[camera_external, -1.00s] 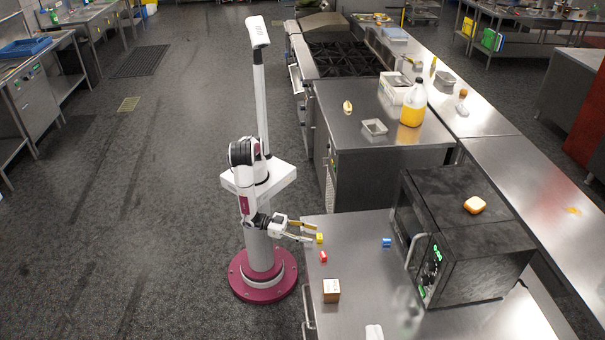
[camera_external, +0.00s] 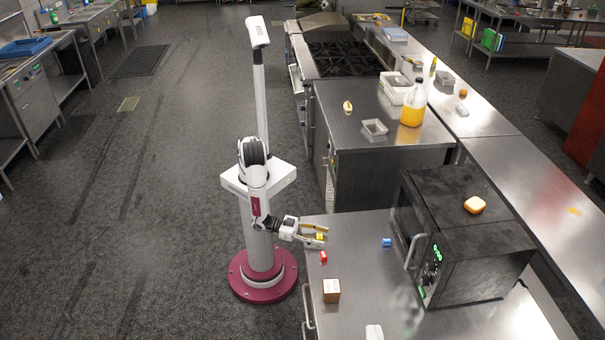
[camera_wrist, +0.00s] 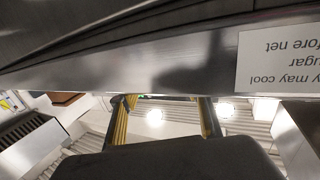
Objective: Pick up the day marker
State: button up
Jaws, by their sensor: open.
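I cannot tell for sure which thing is the day marker. Small coloured blocks lie on the steel table: a yellow one (camera_external: 320,237), a red one (camera_external: 323,257) and a blue one (camera_external: 387,242). My gripper (camera_external: 325,235) is open at the table's left edge. In the external view its fingers appear on either side of the yellow block; contact is not clear. In the wrist view my fingers (camera_wrist: 160,118) are spread apart, and no block can be made out between them.
A white label (camera_wrist: 280,60) shows upside down in the wrist view. The table's middle is largely free.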

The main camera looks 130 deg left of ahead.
aim_at(320, 236)
jog(key=c, duration=1)
jog(key=shift+r, duration=0.15)
jog(key=shift+r, duration=4.85)
